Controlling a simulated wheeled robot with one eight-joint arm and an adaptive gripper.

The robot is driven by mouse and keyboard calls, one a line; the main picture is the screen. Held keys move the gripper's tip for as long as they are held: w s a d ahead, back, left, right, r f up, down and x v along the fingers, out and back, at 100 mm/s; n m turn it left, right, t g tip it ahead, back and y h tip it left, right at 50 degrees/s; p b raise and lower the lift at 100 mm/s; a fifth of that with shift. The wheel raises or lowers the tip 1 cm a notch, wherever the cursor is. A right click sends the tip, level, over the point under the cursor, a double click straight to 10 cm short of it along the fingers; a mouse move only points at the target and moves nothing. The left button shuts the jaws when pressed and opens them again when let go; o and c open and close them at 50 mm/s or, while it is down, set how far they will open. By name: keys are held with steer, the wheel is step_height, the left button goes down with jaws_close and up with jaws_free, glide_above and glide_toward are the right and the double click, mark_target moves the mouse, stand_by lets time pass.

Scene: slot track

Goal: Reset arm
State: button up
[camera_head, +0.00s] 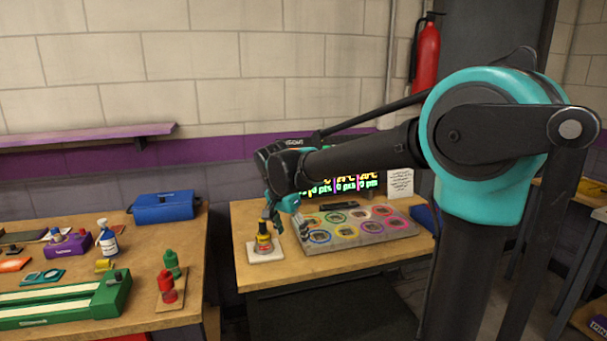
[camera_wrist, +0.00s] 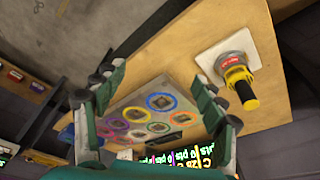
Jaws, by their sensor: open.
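My arm (camera_head: 350,157) stretches from the right toward the smaller wooden table. My gripper (camera_head: 280,206) hangs over the left part of that table, close to a small yellow, red and black device. In the wrist view my gripper (camera_wrist: 157,98) has its two fingers spread wide apart with nothing between them. Beyond the fingers lies a grey board (camera_head: 335,247) with several coloured rings. It also shows in the wrist view (camera_wrist: 190,98). The device (camera_head: 263,240) stands on a white square plate, apart from the fingers in the wrist view (camera_wrist: 238,80).
A lit sign (camera_head: 342,186) and a white card (camera_head: 400,183) stand at the table's back. The left workbench (camera_head: 190,240) holds a blue box (camera_head: 163,207), a green track piece (camera_head: 80,304) and a spray bottle (camera_head: 107,238). A gap separates both tables.

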steer(key=s+d+f+n+t+y, duration=0.1)
steer(key=s+d+f+n, duration=0.2)
steer(key=s+d+f, duration=0.5)
steer(key=s+d+f+n, duration=0.4)
steer(key=s+d+f, duration=0.4)
steer(key=d, duration=0.6)
steer(key=shift+s+d+f+t+y, duration=0.25)
steer(key=shift+s+t+y, duration=0.15)
steer(key=shift+s, duration=0.2)
